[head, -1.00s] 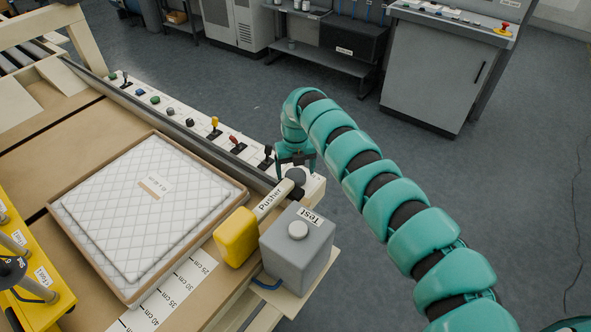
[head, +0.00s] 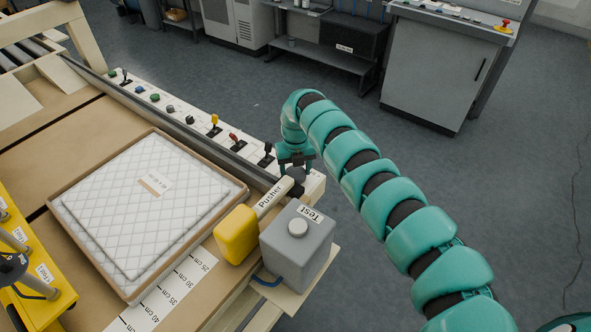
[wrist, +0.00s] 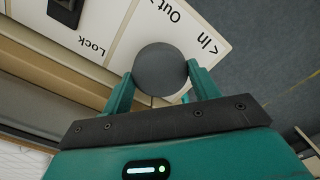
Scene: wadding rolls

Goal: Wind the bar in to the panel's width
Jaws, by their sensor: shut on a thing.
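The quilted white panel (head: 130,215) lies in a brown-edged tray (head: 52,222) on the bench. A cream bar marked Pusher (head: 272,197) with a yellow block (head: 236,235) on its end stands at the tray's right side. A scale strip (head: 168,300) with marks from 25 cm to 40 cm lies below them. My gripper (head: 297,164) is at the right end of the control strip. In the wrist view its fingers are shut on a round dark grey knob (wrist: 160,70), one on each side. The knob's plate reads In and Out.
A grey box marked Test (head: 297,246) stands close to the Pusher and my gripper. The control strip (head: 180,117) carries several levers and buttons, one switch marked Lock (wrist: 66,10). A yellow fixture (head: 30,265) is at the lower left. Open floor lies right of the bench.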

